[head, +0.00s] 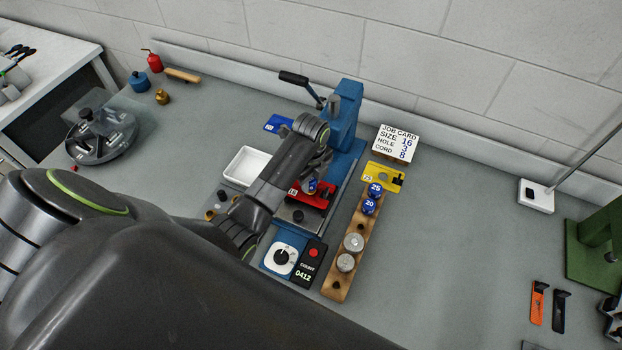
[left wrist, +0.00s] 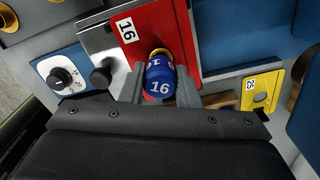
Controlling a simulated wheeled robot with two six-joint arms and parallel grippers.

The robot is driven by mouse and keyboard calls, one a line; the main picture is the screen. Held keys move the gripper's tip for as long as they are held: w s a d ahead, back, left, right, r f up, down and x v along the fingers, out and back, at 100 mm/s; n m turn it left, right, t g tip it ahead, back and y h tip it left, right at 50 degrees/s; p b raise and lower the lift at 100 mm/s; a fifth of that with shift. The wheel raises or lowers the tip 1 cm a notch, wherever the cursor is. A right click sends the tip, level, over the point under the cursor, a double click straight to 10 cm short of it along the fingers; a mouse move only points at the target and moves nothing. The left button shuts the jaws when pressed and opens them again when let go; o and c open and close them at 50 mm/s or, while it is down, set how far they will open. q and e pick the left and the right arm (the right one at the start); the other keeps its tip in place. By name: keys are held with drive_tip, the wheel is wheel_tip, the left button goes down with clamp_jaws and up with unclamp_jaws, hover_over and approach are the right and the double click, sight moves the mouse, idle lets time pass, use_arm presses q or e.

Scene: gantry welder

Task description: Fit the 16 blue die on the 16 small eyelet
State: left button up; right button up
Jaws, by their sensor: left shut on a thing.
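The blue die marked 16 (left wrist: 160,82) is between the two fingers of my left gripper (left wrist: 160,88), which is shut on it. In the head view the die (head: 311,186) shows small at the end of my left gripper (head: 318,182). The die is over the red plate marked 16 (left wrist: 145,25), which lies on the press (head: 345,115). A brass ring (left wrist: 160,52) shows just beyond the die; I cannot tell whether the die touches it. The small eyelet itself is not clear. My right gripper is not in view.
A wooden rack (head: 339,281) holds blue dies marked 25 and 20 and two silver ones. A yellow plate (head: 383,177), job card (head: 397,141), white tray (head: 246,166), dial box (head: 283,258) and counter (head: 310,262) stand close around. The bench at right is mostly free.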

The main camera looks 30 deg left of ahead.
use_arm(q)
drive_tip(key=shift+f, duration=0.55)
drive_tip(key=o, duration=1.1)
drive_tip(key=shift+o, duration=0.2)
